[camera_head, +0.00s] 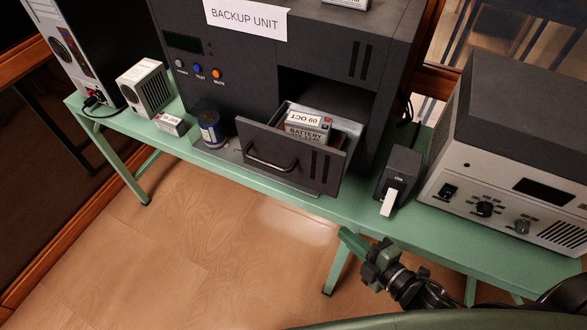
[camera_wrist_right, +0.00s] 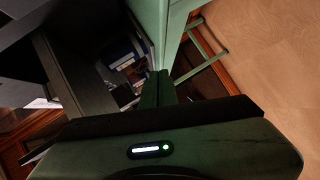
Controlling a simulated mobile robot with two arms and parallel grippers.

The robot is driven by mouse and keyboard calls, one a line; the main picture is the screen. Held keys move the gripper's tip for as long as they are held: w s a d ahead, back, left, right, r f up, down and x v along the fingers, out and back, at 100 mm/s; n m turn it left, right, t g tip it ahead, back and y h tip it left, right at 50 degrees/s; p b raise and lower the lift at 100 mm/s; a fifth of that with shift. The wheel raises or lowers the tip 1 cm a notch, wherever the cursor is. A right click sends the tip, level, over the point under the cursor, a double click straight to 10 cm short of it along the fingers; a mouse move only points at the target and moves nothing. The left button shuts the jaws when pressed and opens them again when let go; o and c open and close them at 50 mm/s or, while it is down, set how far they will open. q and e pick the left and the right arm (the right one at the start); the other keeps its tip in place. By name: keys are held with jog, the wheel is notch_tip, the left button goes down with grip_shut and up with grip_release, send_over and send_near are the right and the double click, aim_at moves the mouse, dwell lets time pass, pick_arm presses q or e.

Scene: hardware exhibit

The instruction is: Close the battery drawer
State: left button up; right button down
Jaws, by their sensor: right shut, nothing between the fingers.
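The battery drawer (camera_head: 290,158) of the dark backup unit (camera_head: 230,90) is pulled out, its dark front and bar handle facing forward. A battery (camera_head: 307,128) with a date label sits inside it. My right gripper (camera_head: 345,238) is shut and empty, below and to the right of the drawer, in front of the bench edge and apart from the drawer. In the right wrist view its closed fingers (camera_wrist_right: 158,88) point away from the camera, with dark shapes to their left that I cannot identify surely. My left gripper is not in view.
The green bench (camera_head: 360,207) holds a black switch box (camera_head: 402,170) with a white lever right of the drawer, and a grey instrument (camera_head: 510,150) farther right. A dark can (camera_head: 210,128) and small box (camera_head: 170,124) stand left. The wooden floor in front is clear.

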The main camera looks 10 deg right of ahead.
aim_at(294, 175)
jog(key=s+a+r+n+y, duration=0.2)
jog(key=a+r+n+y, duration=0.15)
jog(key=r, duration=0.55)
jog(key=s+a+r+n+y, duration=0.1)
jog(key=a+r+n+y, duration=0.2)
jog(key=r, duration=0.6)
jog(key=shift+t+h, duration=0.3)
jog(key=shift+h, duration=0.25)
jog(key=p+x, duration=0.2)
jog(key=x, duration=0.1)
jog(key=w+d+p+x, duration=0.1)
jog(key=p+x, duration=0.1)
jog(key=x, duration=0.2)
jog(key=p+x, duration=0.2)
jog(key=x, duration=0.2)
jog(key=shift+w+d+r, duration=0.1)
jog(key=shift+w+d, duration=0.1)
jog(key=shift+w, duration=0.2)
jog(key=shift+w+d, duration=0.25)
jog(key=shift+d, duration=0.05)
